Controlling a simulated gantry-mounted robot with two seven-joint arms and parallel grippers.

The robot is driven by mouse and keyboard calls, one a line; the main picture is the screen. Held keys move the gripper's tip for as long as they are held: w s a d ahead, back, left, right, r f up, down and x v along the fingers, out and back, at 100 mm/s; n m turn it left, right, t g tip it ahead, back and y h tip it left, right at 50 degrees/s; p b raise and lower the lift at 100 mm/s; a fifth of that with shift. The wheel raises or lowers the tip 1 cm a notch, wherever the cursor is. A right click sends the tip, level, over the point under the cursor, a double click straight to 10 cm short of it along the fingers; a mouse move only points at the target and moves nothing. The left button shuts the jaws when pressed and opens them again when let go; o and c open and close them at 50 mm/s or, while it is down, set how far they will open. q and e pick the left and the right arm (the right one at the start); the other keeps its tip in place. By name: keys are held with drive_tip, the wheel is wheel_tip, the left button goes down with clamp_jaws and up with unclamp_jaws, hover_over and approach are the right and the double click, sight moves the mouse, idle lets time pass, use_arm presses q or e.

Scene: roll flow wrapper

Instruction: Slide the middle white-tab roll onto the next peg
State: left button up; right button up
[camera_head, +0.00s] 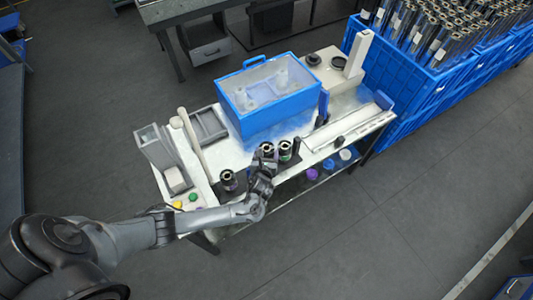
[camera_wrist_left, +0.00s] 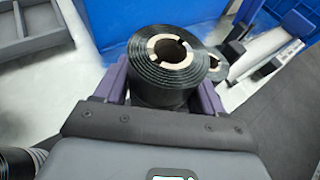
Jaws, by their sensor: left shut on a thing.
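My left gripper (camera_head: 264,164) reaches the front edge of the white table and is shut on the middle black film roll (camera_head: 267,149). In the left wrist view this roll (camera_wrist_left: 165,68) stands between the two purple fingers, its pale core with whitish tabs facing up. A second black roll (camera_head: 285,150) stands just right of it, and also shows behind the right finger in the wrist view (camera_wrist_left: 219,66). A third roll (camera_head: 228,180) stands to the left. A dark upright peg (camera_head: 296,146) shows right of the rolls. The held roll's underside is hidden. My right gripper is out of view.
A blue box with a clear lid (camera_head: 268,95) stands close behind the rolls. A grey tray (camera_head: 208,126) and a grey bin (camera_head: 153,146) are at the left. A long pale rail (camera_head: 348,126) lies at the right.

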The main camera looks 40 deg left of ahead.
use_arm(q)
drive_tip(key=shift+f+b, duration=0.4)
drive_tip(key=shift+f, duration=0.2)
drive_tip(key=shift+f+b, duration=0.45)
drive_tip(key=shift+f, duration=0.3)
drive_tip(key=o, duration=1.4)
drive_tip(key=shift+c, duration=0.2)
drive_tip(key=shift+f, duration=0.1)
drive_tip(key=p+v, duration=0.3)
drive_tip(key=v, duration=0.8)
drive_tip(key=shift+w, duration=0.1)
